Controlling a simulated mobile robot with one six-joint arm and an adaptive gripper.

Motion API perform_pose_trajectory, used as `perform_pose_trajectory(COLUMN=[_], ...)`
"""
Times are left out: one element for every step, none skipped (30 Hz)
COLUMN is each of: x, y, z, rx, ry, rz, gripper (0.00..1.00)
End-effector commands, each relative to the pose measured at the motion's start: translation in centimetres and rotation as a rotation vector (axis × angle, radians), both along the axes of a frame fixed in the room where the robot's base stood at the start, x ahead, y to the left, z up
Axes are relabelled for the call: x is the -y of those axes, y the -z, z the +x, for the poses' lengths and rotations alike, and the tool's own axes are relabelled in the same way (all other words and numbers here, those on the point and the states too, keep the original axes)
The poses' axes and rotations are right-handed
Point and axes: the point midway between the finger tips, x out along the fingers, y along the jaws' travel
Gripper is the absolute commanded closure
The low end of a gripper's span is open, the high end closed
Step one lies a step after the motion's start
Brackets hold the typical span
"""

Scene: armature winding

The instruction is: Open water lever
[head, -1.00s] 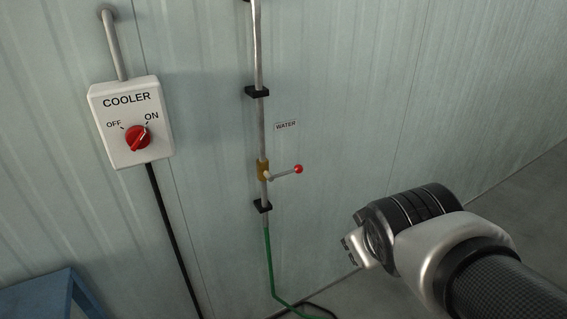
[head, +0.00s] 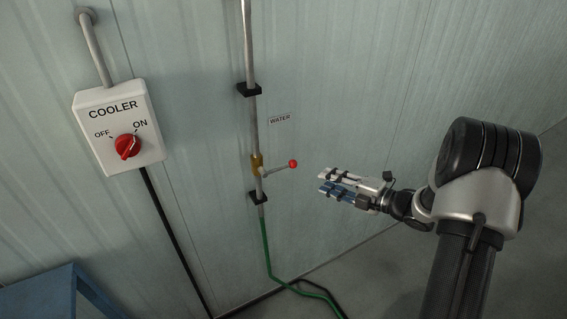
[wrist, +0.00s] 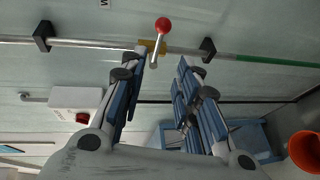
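The water lever (head: 278,168) is a thin metal handle with a red ball knob (head: 293,163). It sticks out to the right from a brass valve (head: 257,165) on a vertical pipe, below the WATER label (head: 280,120). My gripper (head: 322,181) is to the right of the knob, fingers pointing left toward it, with a gap between. In the wrist view my gripper (wrist: 163,62) is open and empty. The red knob (wrist: 163,25) shows there beyond the fingertips, and the lever lines up near the gap between them.
A white COOLER switch box (head: 118,125) with a red knob is on the wall at left. A green hose (head: 266,245) runs down from the pipe to the floor. A blue table (head: 40,295) stands at lower left. An orange-red container (wrist: 305,150) shows in the wrist view.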

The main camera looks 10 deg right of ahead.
Motion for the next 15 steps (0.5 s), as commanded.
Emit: perform_pose_trajectory(x=[-0.4, -0.6, -1.0, -1.4, -1.7, -2.3, -2.7, -3.1, -3.7, -4.2, -4.5, -5.1, -5.6, -6.0, -6.5], y=[0.1, 0.2, 0.3, 0.4, 0.6, 0.7, 0.8, 1.0, 1.1, 1.2, 1.4, 1.6, 1.7, 1.8, 1.9], z=[0.3, 0.5, 0.9, 1.3, 1.7, 2.2, 2.7, 3.2, 3.9, 4.4, 4.9, 5.6, 6.0, 6.5, 7.2], rx=[0.003, 0.004, 0.004, 0.004, 0.004, 0.003, 0.003, 0.003, 0.003, 0.003, 0.003, 0.002, 0.002, 0.003, 0.002], ry=[-0.007, -0.008, -0.008, -0.008, -0.009, -0.010, -0.009, -0.009, -0.008, -0.010, -0.008, -0.008, -0.008, -0.008, -0.007], rz=[0.002, 0.001, 0.002, 0.001, 0.001, 0.002, 0.002, 0.001, 0.002, 0.002, 0.002, 0.001, 0.001, 0.002, 0.001], gripper=[0.71, 0.71, 0.71, 0.71, 0.71, 0.71, 0.71, 0.71, 0.71, 0.71, 0.71, 0.71, 0.71, 0.71, 0.71])
